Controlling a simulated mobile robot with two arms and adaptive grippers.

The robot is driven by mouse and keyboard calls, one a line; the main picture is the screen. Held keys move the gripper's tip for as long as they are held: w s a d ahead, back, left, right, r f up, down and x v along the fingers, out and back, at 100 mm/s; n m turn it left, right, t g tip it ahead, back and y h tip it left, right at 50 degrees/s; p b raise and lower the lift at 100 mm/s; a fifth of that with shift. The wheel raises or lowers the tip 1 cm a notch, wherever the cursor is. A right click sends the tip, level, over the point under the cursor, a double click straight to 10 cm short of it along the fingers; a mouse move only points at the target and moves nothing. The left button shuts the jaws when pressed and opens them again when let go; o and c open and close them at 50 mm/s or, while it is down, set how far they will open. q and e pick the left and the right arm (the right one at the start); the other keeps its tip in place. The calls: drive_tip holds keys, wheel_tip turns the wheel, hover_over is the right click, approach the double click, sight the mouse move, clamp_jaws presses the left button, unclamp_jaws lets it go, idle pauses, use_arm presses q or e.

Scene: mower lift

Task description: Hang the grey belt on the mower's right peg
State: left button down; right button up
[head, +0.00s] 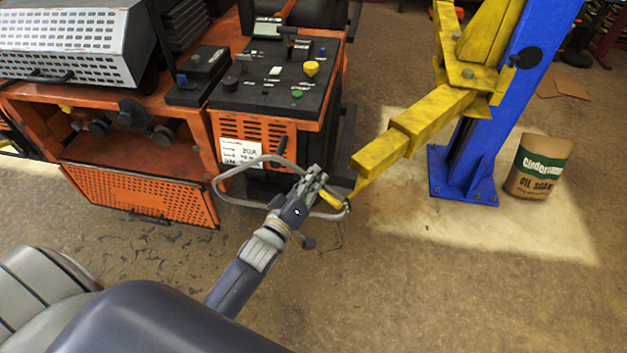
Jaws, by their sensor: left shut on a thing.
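My left gripper (312,183) reaches up from the bottom of the head view and is shut on the grey belt (224,200). The belt hangs as a wide, thin loop around the gripper, larger on its left side, with its right end near a yellow tip (331,199). I cannot tell whether the belt touches that tip or what the tip belongs to. The loop is held in front of an orange machine's control cabinet. I cannot make out the mower or its right peg with certainty. My right gripper is not in view.
An orange cabinet with a dark control panel (270,82) stands behind the belt. A yellow lift arm (407,139) extends from a blue post (512,90) close to the gripper's right. A paper oil-soak bag (538,166) stands beyond the post. The floor at lower right is clear.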

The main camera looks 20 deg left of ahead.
use_arm(q)
drive_tip(key=shift+w+a, duration=0.2)
drive_tip(key=shift+w, duration=0.65)
drive_tip(key=shift+w+a, duration=0.2)
drive_tip(key=shift+w, duration=0.6)
drive_tip(key=shift+f+b, duration=0.15)
drive_tip(key=shift+b, duration=0.2)
drive_tip(key=shift+f, duration=0.35)
drive_tip(key=c, duration=1.7)
unclamp_jaws()
drive_tip(key=shift+o, duration=0.2)
